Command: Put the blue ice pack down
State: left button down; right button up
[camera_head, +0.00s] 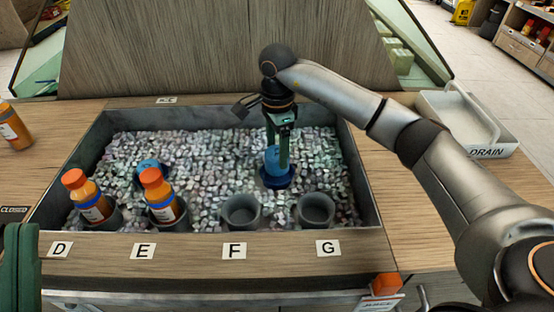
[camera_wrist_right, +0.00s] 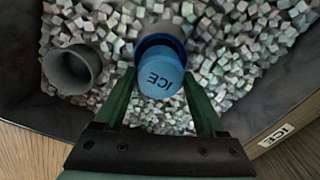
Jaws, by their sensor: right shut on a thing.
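The blue ice pack (camera_head: 279,158), a round-ended cylinder, is upright in my right gripper (camera_head: 278,152). Its lower end is at a dark blue holder (camera_head: 277,181) among the ice cubes; I cannot tell how deep it sits. In the right wrist view the pack (camera_wrist_right: 160,78), lettered ICE, lies between the green fingers (camera_wrist_right: 160,92), with the holder's rim (camera_wrist_right: 160,40) around its far end. A second blue pack (camera_head: 150,167) stands in the bin behind the bottle at E. Part of my left gripper (camera_head: 20,265) shows at the lower left edge; its fingers are unclear.
Orange bottles stand tilted in the cups at D (camera_head: 88,196) and E (camera_head: 160,195). The cups at F (camera_head: 240,212) and G (camera_head: 316,210) are empty. The bin's walls (camera_head: 362,165) surround the ice. A drain tray (camera_head: 462,120) is at right. Another bottle (camera_head: 13,126) stands at left.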

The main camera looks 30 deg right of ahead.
aim_at(277, 152)
pick_arm(q)
jog(key=shift+f+b, duration=0.5)
jog(key=shift+f, duration=0.15)
pick_arm(e)
jog(key=shift+f, duration=1.55)
jog(key=shift+f, duration=0.3)
jog(key=o, duration=1.5)
jog(key=shift+c, duration=0.2)
jog(key=shift+r, duration=0.5)
notch_tip(277, 152, up, 7)
jog(key=shift+r+p, duration=0.1)
jog(key=shift+p, duration=1.1)
pick_arm(q)
jog(key=w+f+n+y, duration=0.1)
jog(key=w+n+y, duration=0.1)
jog(key=y, duration=0.1)
jog(key=w+f+n+y+p, duration=0.1)
jog(key=w+y, duration=0.1)
jog(key=shift+a+f+n, duration=0.3)
jog(key=shift+a+f, duration=0.05)
jog(key=shift+a, duration=0.05)
pick_arm(e)
notch_tip(277, 152, up, 4)
jog(key=shift+r, duration=0.2)
